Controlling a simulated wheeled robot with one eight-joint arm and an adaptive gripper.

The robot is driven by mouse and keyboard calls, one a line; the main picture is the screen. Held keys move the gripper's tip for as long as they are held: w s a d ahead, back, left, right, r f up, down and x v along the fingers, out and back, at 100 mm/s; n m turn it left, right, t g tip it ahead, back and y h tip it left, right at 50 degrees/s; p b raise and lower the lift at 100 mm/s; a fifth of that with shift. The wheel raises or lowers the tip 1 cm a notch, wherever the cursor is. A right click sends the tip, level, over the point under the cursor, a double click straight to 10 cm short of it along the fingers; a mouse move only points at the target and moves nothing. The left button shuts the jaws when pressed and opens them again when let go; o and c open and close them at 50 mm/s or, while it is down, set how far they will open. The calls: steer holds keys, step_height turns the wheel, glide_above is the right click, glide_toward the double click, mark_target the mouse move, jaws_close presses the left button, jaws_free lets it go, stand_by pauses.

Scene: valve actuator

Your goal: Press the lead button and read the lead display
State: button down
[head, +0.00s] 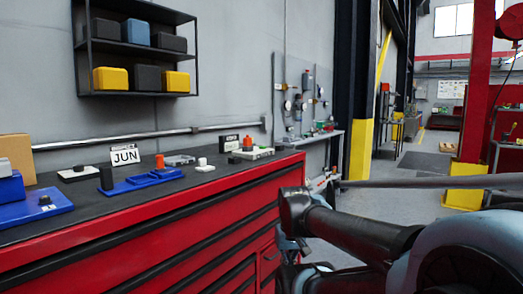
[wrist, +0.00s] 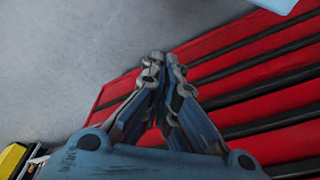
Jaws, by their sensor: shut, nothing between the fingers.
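My gripper (wrist: 161,62) is shut and empty in the wrist view, its fingertips together over the floor beside the red cabinet. In the head view my arm reaches in from the right, and its end hangs in front of the bench's right end, apart from the things on top. No part is clearly readable as the lead button or lead display. A pale device (head: 262,154) with an orange knob (head: 248,143) stands at the bench's right end, beside a small sign too small to read. A grey device (head: 180,160) lies further left, next to another small orange piece (head: 160,160).
The red drawer cabinet (head: 150,240) with a dark top fills the left. On it are a JUN card (head: 125,155), a blue tray (head: 140,184), a blue plate (head: 35,210) and a white block (head: 204,165). A bin shelf (head: 136,57) hangs above. Open floor lies right.

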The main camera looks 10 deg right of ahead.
mark_target(263, 148)
steer(key=w+r+n+t, duration=0.1)
steer(key=w+r+n, duration=0.1)
steer(key=w+r, duration=0.9)
steer(key=w+r+n+t, duration=0.2)
steer(key=w+r, duration=0.9)
steer(key=w, duration=0.4)
steer(key=w+r+n+t, duration=0.1)
steer(key=w+r+t, duration=0.1)
steer(key=w+r, duration=0.9)
steer(key=shift+w+r+n+h, duration=0.15)
steer(key=shift+w+r+n, duration=0.05)
steer(key=shift+w, duration=0.55)
steer(key=shift+w+r+n+h, duration=0.15)
steer(key=shift+w+n, duration=0.05)
steer(key=shift+w, duration=0.5)
steer(key=w+r+n+t, duration=0.1)
steer(key=w+r, duration=0.3)
steer(key=w, duration=0.4)
steer(key=w+r+n+t, duration=0.1)
steer(key=w+r, duration=0.3)
steer(key=w, duration=0.4)
steer(key=shift+w+a, duration=0.15)
steer(key=shift+a, duration=0.15)
